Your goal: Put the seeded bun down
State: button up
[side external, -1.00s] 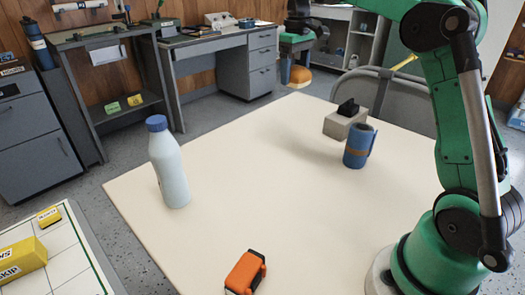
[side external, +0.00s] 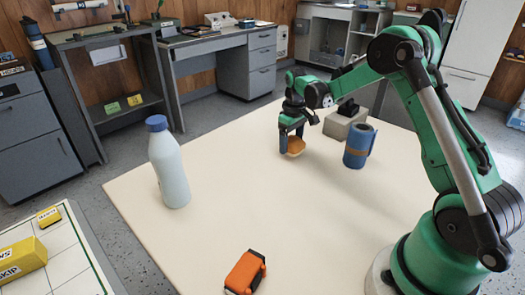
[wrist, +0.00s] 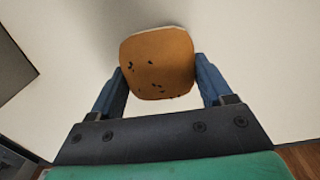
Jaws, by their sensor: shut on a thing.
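The seeded bun (side external: 295,146) is tan-orange and held between the two fingers of my gripper (side external: 291,143), low over the far part of the cream table. I cannot tell for sure whether the bun's underside touches the table (side external: 230,200).
A white bottle with a blue cap (side external: 168,168) stands left. An orange-black object (side external: 245,273) lies at front. The table's middle is clear.

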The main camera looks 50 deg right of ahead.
jog(key=shift+f, duration=0.65)
jog(key=o, duration=1.3)
jog(key=shift+f, duration=0.15)
jog(key=shift+o, duration=0.2)
